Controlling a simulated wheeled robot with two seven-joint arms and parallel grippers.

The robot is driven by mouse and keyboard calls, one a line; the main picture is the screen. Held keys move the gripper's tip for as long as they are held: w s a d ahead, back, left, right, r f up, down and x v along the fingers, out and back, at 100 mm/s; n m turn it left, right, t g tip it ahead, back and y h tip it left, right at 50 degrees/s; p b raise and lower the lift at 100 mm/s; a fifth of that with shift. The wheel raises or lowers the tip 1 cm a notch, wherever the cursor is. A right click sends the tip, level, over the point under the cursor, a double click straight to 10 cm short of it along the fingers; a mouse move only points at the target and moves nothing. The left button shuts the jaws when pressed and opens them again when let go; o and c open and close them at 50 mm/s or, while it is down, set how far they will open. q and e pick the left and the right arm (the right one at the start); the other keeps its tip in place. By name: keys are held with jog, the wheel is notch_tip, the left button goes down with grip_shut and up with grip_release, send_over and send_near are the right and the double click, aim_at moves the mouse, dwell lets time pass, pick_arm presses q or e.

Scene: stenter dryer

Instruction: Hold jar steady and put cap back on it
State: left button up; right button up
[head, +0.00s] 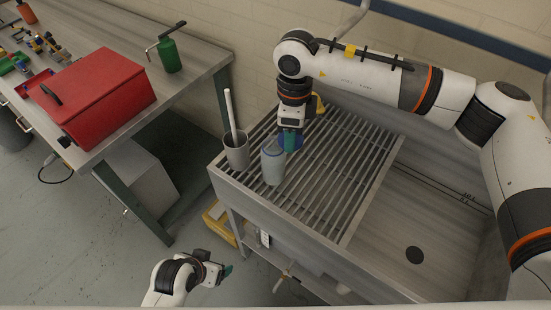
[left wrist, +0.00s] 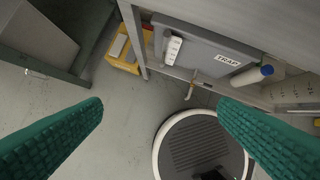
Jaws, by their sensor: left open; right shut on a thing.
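The jar (head: 272,167), a grey-blue cylinder, stands upright on the slatted rack near its left front edge. My right gripper (head: 290,143) points down just behind and right of the jar's top. It is shut on a blue round thing (head: 299,141), which looks like the cap, largely hidden by the fingers. Whether it touches the jar cannot be told. My left gripper (head: 226,271) is low in front of the sink unit, well away from the jar. It is open and empty, with its green fingers wide apart in the left wrist view (left wrist: 160,125).
A grey cup (head: 237,158) with a white stick stands left of the jar. The slatted rack (head: 345,180) is otherwise mostly clear, with a yellow item (head: 320,105) at the back. A red toolbox (head: 100,90) and green can (head: 169,55) are on the left bench.

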pick_arm(q)
jog(key=w+d+r+m+t+h, duration=0.25)
jog(key=w+d+r, duration=0.25)
jog(key=d+r, duration=0.3)
jog(key=n+t+h+p, duration=0.1)
jog(key=n+t, duration=0.1)
jog(key=t, duration=0.8)
send_near(277, 147)
jog(key=shift+f+v, duration=0.2)
jog(key=shift+v, duration=1.4)
pick_arm(e)
jog(key=shift+w+a+r+m, duration=0.45)
jog(key=shift+a+r+m, duration=0.15)
jog(key=shift+m, duration=0.3)
jog(key=shift+w+a+r+m, duration=0.5)
jog(key=shift+a+m, duration=0.2)
jog(key=shift+m, duration=0.2)
jog(key=shift+w+a+r+m, duration=0.45)
jog(key=shift+a+r+m, duration=0.15)
jog(key=shift+m, duration=0.3)
pick_arm(q)
jog(key=shift+a, duration=0.1)
jog(key=shift+w, duration=0.1)
pick_arm(e)
jog(key=shift+a, duration=0.1)
pick_arm(q)
jog(key=x, duration=1.1)
jog(key=shift+w+d+r, duration=0.1)
jog(key=shift+w+d, duration=0.2)
jog(key=shift+w, duration=0.05)
